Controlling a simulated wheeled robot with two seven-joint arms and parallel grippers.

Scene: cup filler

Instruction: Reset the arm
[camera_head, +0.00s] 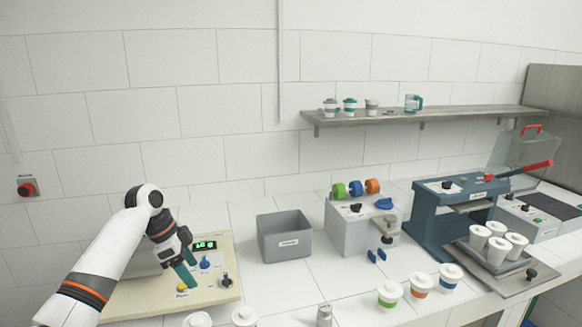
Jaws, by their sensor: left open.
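My left arm comes in from the lower left. Its gripper (188,268) is open and empty, its fingers hanging over the cream control panel (150,300). The panel has a lit green display (205,245), a blue knob (206,262), a dark knob (226,280) and a yellow button (182,287). The fingertips appear close to the panel's face; I cannot tell whether they touch it. My arm hides the panel's left part. My right gripper is not in view.
Right of the panel stand a grey bin (284,237), a grey dispenser (352,232) and a blue press (440,215). A shelf (440,116) hangs above.

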